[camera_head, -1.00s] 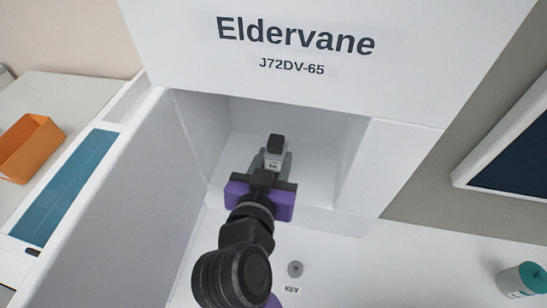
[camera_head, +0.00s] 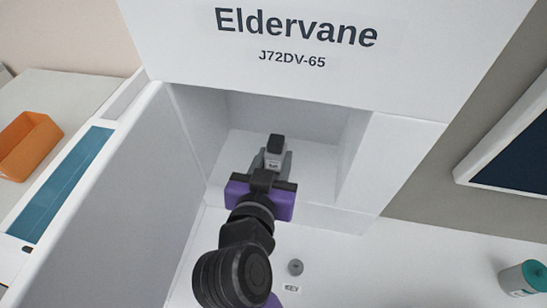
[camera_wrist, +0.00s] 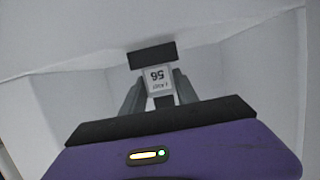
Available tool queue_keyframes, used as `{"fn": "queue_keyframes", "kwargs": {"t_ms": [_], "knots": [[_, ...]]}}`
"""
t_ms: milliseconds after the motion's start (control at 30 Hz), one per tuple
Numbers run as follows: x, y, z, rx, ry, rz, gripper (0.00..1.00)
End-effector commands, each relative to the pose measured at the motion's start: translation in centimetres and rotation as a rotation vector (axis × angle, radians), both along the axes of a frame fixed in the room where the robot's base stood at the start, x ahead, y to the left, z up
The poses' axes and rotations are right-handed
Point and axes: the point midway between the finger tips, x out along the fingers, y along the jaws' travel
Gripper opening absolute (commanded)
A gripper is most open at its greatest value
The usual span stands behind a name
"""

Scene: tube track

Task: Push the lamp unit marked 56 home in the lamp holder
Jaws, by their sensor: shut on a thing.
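The lamp unit marked 56 is a small light-grey block with a dark far end. In the wrist view its label (camera_wrist: 158,80) reads 56 upside down, and it also shows in the head view (camera_head: 272,158). My gripper (camera_wrist: 159,92) is shut on it, one grey finger on each side; the gripper also shows in the head view (camera_head: 271,166). Gripper and lamp unit are inside the white recess below the Eldervane J72DV-65 panel (camera_head: 295,60). I cannot make out the lamp holder apart from the dark block at the unit's far end, nor how far the unit is seated.
White recess walls (camera_head: 352,160) stand left and right of my gripper. A round grey key switch (camera_head: 295,267) labelled KEY is on the front ledge. An orange bin (camera_head: 28,145) lies far left. A teal-topped canister (camera_head: 524,279) stands at the lower right.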

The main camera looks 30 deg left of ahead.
Motion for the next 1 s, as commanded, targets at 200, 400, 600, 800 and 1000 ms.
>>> {"fn": "queue_keyframes", "kwargs": {"t_ms": [200, 400, 600, 800, 1000], "knots": [[0.01, 0.00, 0.06, 0.000, -0.001, 0.000, 0.00], [0.01, 0.00, -0.08, 0.000, -0.001, 0.000, 0.00], [0.01, -0.01, -0.31, 0.000, -0.001, 0.000, 0.00], [0.02, -0.02, -0.53, 0.000, -0.001, 0.000, 0.00], [0.01, -0.01, -0.55, 0.000, 0.000, 0.000, 0.00]]}}
